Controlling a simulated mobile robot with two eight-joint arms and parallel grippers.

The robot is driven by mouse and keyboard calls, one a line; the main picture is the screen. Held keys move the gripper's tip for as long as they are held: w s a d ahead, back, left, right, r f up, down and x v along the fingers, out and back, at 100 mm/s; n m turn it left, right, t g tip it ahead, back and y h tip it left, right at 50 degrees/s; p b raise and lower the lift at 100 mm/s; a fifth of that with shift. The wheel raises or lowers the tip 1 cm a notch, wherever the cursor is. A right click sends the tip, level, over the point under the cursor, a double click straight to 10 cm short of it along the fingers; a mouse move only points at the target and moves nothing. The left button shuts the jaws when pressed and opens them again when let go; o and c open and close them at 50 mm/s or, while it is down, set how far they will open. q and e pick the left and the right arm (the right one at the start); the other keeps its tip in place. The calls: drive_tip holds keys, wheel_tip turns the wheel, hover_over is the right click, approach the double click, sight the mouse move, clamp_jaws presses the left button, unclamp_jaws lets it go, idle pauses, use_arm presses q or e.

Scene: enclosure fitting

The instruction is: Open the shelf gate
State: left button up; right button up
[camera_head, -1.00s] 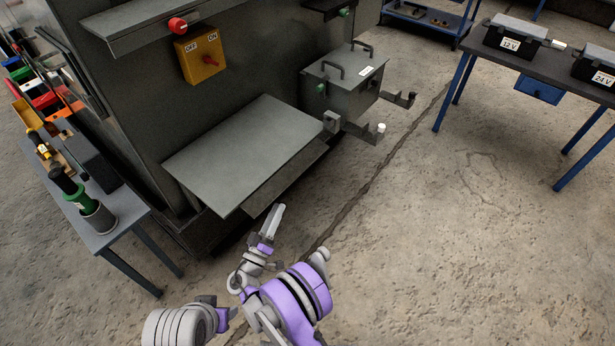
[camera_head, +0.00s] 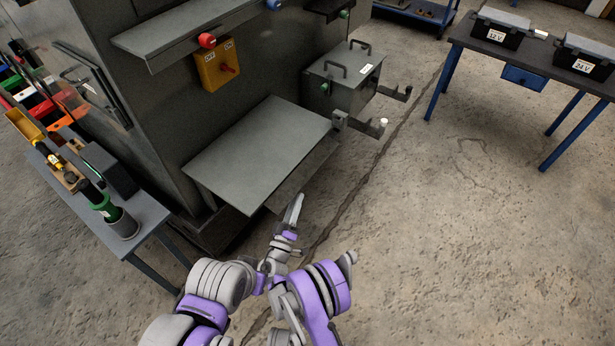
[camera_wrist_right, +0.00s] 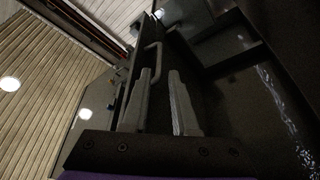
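A grey shelf (camera_head: 255,150) juts from the dark cabinet at mid-height in the head view. A darker strip (camera_head: 308,172) runs along its front edge; I cannot tell for sure whether this is the gate. My right gripper (camera_head: 296,208) is beside the near end of that strip, and contact cannot be told. In the right wrist view the two fingers (camera_wrist_right: 161,105) stand apart with a gap, and I see nothing held. A bent metal handle (camera_wrist_right: 153,58) shows just beyond the fingers. My left gripper is not in view.
A grey box with handles (camera_head: 344,78) is mounted right of the shelf, with brackets (camera_head: 369,127) below. A yellow switch box (camera_head: 218,66) is above the shelf. A tool table (camera_head: 150,212) stands left, a battery table (camera_head: 470,42) right. The floor right is open.

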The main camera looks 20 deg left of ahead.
sight(305, 178)
drive_tip(key=x, duration=0.8)
drive_tip(key=shift+w+d+r, duration=0.1)
drive_tip(key=shift+w+r, duration=0.05)
drive_tip(key=shift+w, duration=0.2)
clamp_jaws()
